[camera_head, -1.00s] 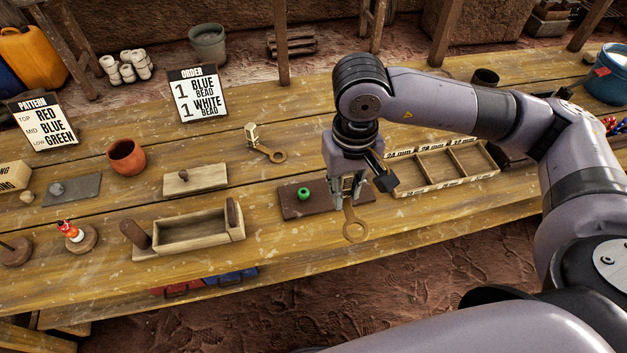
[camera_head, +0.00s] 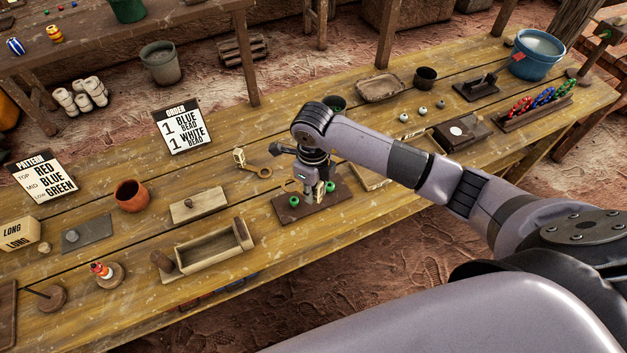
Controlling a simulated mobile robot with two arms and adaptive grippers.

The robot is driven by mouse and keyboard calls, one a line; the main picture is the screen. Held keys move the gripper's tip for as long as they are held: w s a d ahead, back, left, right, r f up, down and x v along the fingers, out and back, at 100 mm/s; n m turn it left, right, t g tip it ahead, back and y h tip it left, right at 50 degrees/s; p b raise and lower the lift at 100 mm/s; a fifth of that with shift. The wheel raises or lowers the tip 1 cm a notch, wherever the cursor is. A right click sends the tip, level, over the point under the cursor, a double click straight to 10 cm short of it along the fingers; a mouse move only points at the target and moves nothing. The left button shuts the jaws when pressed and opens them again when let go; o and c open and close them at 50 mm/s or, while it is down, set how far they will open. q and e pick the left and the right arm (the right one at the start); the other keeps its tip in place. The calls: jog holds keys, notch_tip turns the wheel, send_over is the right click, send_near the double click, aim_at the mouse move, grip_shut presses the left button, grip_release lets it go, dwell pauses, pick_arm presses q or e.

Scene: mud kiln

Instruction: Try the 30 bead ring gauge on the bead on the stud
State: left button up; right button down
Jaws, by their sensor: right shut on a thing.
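My right gripper (camera_head: 316,186) points down over a dark board (camera_head: 284,213) and is shut on a ring gauge (camera_head: 291,185). The gauge's ring sticks out to the left of the fingers, near the board's back edge. A green bead (camera_head: 294,201) is on the left part of the board; the ring looks apart from it. Another green bead (camera_head: 329,186) shows just right of the fingers. The fingers hide part of the board, and I cannot make out the stud. A second ring gauge (camera_head: 264,172) lies behind the board. No size numbers are readable on the gauges. My left gripper is out of view.
A wooden box (camera_head: 215,248) and a block with a knob (camera_head: 197,206) stand left of the board. A compartment tray (camera_head: 369,181) is partly hidden behind my right arm. Signs, a clay pot (camera_head: 132,195) and a bead stack (camera_head: 102,271) stand further left.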

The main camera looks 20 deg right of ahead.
jog(key=shift+d+f+m, duration=0.1)
jog(key=shift+f+m, duration=0.05)
jog(key=shift+m, duration=0.15)
jog(key=shift+f+b, duration=0.1)
jog(key=shift+b, duration=0.25)
notch_tip(320, 180, down, 3)
jog(key=shift+r+b, duration=0.1)
jog(key=shift+b, duration=1.1)
jog(key=shift+f+b, duration=0.85)
jog(key=shift+f, duration=0.15)
jog(key=shift+f, duration=0.15)
